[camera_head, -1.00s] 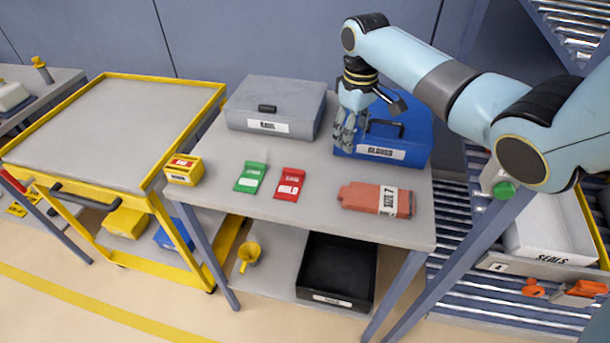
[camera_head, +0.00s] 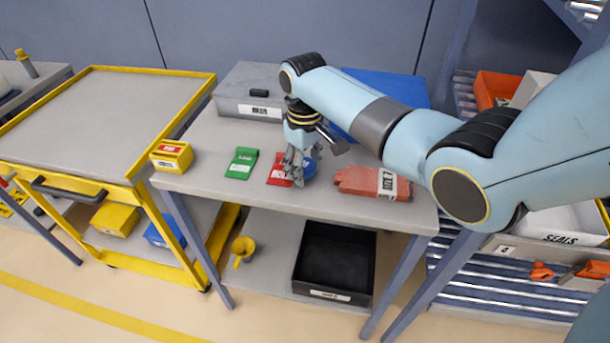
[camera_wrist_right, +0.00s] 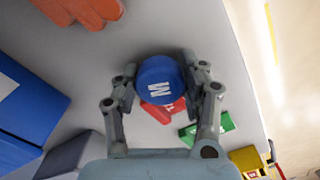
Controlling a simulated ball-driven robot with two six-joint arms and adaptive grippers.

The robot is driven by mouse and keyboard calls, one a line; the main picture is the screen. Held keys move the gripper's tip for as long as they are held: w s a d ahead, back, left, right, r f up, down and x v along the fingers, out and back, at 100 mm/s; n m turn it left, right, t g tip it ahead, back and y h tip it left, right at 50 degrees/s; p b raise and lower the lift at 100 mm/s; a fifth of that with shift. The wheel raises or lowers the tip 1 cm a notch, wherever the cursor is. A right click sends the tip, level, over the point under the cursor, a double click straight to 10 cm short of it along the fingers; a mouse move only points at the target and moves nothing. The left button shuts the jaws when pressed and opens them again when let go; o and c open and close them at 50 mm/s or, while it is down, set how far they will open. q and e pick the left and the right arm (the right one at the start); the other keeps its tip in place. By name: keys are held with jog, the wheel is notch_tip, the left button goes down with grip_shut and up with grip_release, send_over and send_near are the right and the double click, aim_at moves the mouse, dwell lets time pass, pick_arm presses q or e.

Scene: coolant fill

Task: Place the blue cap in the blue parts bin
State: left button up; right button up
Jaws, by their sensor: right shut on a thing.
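In the head view the cap (camera_head: 309,168) shows beside my right gripper (camera_head: 298,170), over the table by the red card. The gripper is shut on the cap. A blue lidded box (camera_head: 400,85) stands at the table's back right, partly hidden by my arm. A small blue bin (camera_head: 164,232) is on the yellow cart's lower shelf. I cannot tell which is the parts bin. My left gripper is not in view.
A black bin (camera_head: 335,260) and yellow funnel (camera_head: 243,250) are below. The cart top (camera_head: 110,115) is clear.

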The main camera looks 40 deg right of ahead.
dwell(0.3)
jog(key=o, duration=0.5)
jog(key=shift+f, duration=0.15)
jog(key=o, duration=0.4)
jog(key=shift+o, duration=0.2)
